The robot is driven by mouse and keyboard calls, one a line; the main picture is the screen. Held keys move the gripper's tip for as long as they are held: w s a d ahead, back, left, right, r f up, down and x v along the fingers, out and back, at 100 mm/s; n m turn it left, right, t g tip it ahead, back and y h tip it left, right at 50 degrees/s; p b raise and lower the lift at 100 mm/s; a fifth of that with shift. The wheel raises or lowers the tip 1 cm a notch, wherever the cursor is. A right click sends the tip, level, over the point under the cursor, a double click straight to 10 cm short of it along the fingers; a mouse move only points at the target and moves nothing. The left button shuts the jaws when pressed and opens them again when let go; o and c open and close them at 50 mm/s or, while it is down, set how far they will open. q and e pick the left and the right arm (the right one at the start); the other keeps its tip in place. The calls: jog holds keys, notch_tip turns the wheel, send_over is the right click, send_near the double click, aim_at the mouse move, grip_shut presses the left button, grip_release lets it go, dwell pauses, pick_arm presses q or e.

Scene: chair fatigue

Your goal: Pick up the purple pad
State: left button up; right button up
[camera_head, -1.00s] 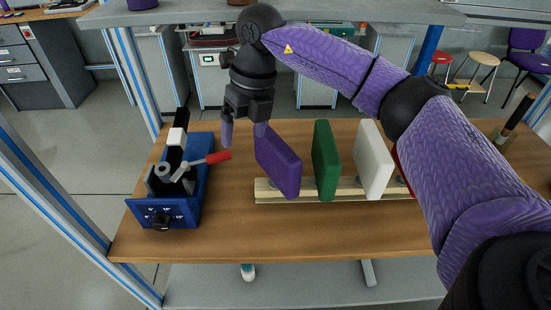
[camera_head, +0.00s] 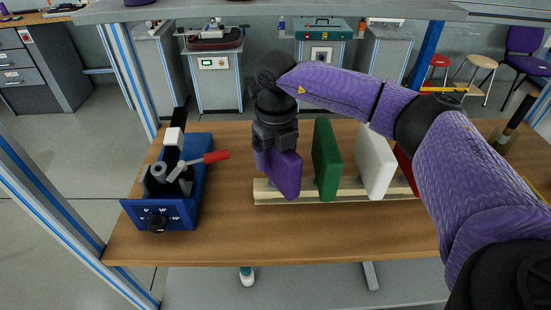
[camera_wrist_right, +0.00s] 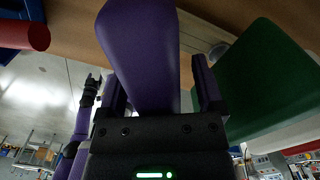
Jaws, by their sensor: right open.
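The purple pad (camera_head: 285,176) stands upright at the left end of a pale wooden rack on the table. My right gripper (camera_head: 272,152) is over the pad's top, coming down from above. In the right wrist view the purple pad (camera_wrist_right: 143,50) lies between the two fingers of the right gripper (camera_wrist_right: 160,88), one on each side. The fingers are open, with a gap showing beside the right one. The far finger is partly hidden in the head view. My left gripper is not in view.
A green pad (camera_head: 326,160), a white pad (camera_head: 375,162) and a partly hidden red pad (camera_head: 405,168) stand in the rack (camera_head: 350,191) to the right. A blue device (camera_head: 165,212) with a red-handled lever (camera_head: 215,157) is at the left. The table front is clear.

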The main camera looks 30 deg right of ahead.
jog(key=shift+f, duration=0.2)
jog(key=shift+c, duration=0.2)
grip_shut()
